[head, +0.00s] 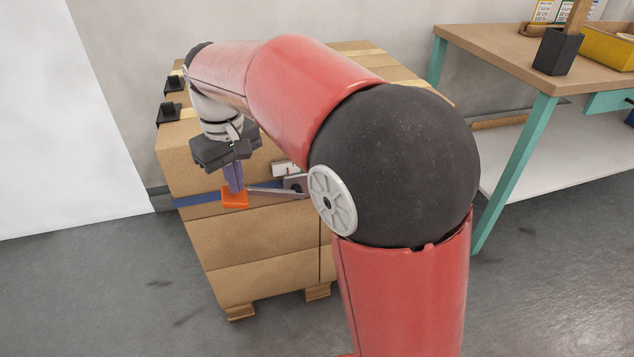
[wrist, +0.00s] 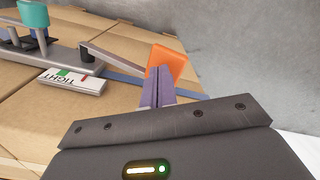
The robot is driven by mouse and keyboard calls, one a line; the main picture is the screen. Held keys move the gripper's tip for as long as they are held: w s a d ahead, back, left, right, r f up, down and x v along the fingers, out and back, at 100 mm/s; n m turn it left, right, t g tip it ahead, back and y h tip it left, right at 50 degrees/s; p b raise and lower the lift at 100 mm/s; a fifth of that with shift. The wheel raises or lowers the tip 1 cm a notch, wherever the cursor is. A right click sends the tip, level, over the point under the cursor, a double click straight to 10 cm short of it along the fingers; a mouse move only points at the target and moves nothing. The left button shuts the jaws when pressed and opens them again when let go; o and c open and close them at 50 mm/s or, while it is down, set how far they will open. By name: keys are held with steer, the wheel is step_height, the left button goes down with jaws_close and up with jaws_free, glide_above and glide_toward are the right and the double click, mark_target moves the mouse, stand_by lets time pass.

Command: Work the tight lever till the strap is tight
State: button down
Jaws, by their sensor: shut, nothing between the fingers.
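The tight lever is a grey bar (head: 275,192) with an orange end (head: 235,198). It sticks out leftward from the strap's ratchet (head: 295,183) on the front of the carton stack. The orange end (wrist: 168,60) and bar (wrist: 115,62) also show in the wrist view. My gripper (head: 234,188) points down with its purple fingers shut and empty, right beside the orange end. In the wrist view the fingertips (wrist: 158,72) overlap the orange end; I cannot tell whether they touch. A label reading TIGHT (wrist: 68,84), with green and red marks, sits by the ratchet. The blue strap (head: 195,200) runs across the cartons.
The carton stack (head: 225,245) stands on a wooden pallet (head: 240,313). A teal part (wrist: 33,13) rises from the ratchet's far end. A workbench (head: 490,52) stands at right. The floor left of the stack is clear. My arm hides part of the stack.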

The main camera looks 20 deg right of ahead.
steer(key=shift+f+b, duration=2.6)
steer(key=shift+f, duration=1.7)
step_height(320, 180, up, 10)
steer(key=p, duration=0.9)
steer(key=shift+f, duration=0.2)
steer(key=shift+f+b, duration=3.25)
steer(key=shift+f, duration=1.6)
step_height(320, 180, up, 10)
steer(key=p, duration=0.8)
steer(key=shift+f, duration=0.15)
